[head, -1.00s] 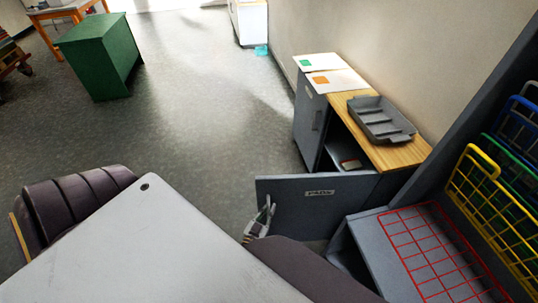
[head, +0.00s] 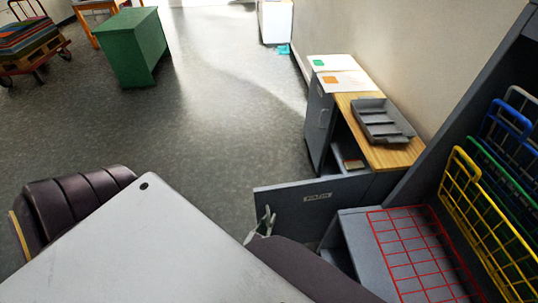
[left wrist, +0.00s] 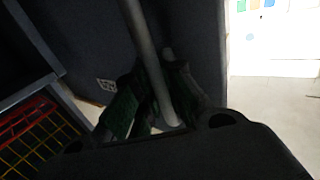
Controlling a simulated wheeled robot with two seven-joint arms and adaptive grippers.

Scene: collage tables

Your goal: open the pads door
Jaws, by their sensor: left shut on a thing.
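The pads door (head: 345,192) is a grey-blue panel with a small label. It stands swung out from the low wood-topped cabinet (head: 412,154), with part of the cabinet's inside showing. My left gripper (head: 266,222) is at the door's free end, on the face towards me. In the left wrist view my left gripper (left wrist: 150,112) is shut around the light grey bar handle (left wrist: 143,45) on the dark door face (left wrist: 190,35). The view is dark, so finger contact is hard to make out. My right gripper is not in view.
A second cabinet door (head: 319,122) with a handle appears closed. A grey tray (head: 382,118) sits on the cabinet top. A shelf with a red wire rack (head: 415,250) and a yellow wire basket (head: 485,225) stands close at right. Open floor (head: 215,110) lies left of the door.

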